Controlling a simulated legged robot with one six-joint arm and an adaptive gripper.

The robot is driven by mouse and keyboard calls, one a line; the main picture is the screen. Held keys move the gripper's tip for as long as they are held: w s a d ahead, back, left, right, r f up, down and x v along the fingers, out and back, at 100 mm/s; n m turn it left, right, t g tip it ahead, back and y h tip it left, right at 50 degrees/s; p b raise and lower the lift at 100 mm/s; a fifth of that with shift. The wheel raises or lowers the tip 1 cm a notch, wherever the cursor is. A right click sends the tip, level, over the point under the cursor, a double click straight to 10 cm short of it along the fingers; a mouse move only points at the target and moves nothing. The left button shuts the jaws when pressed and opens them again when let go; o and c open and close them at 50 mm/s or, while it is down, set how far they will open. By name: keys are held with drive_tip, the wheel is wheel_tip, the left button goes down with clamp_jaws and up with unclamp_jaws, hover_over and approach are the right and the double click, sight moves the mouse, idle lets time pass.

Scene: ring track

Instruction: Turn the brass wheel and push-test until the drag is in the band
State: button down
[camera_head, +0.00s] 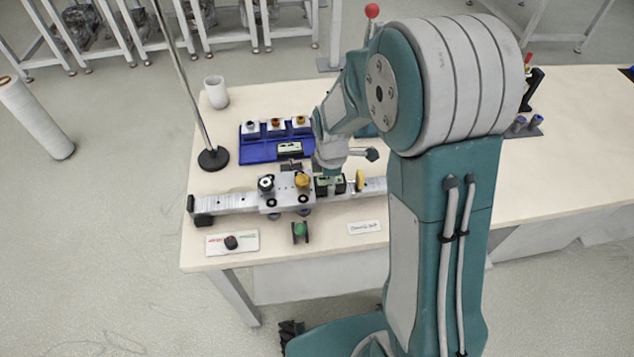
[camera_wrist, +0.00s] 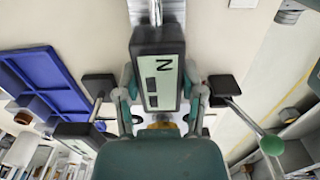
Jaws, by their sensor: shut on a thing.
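The brass wheel (camera_head: 303,180) sits on top of the grey carriage (camera_head: 285,200), towards its right side, in the head view. The carriage straddles the pale rail (camera_head: 235,203). My gripper (camera_wrist: 161,95) is shut on a dark force gauge (camera_wrist: 158,48), with one finger on each side of it in the wrist view. The gauge screen (camera_wrist: 160,82) shows an N and dark bars; I cannot read a value. In the head view the gauge (camera_head: 330,186) is just right of the carriage; whether they touch is unclear. My arm hides part of the rail.
A yellow piece (camera_head: 360,180) stands at the rail's right. A blue tray (camera_head: 258,152) with several small parts lies behind. A lamp pole (camera_head: 185,70) and a white mug (camera_head: 216,92) stand left. A green-topped piece (camera_head: 299,230) is in front.

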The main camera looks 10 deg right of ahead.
drive_tip(key=d, duration=1.3)
drive_tip(key=shift+s, duration=0.2)
drive_tip(key=shift+c, duration=1)
unclamp_jaws()
drive_tip(key=shift+d, duration=0.1)
wheel_tip(320, 180, up, 12)
drive_tip(key=shift+w+f, duration=0.1)
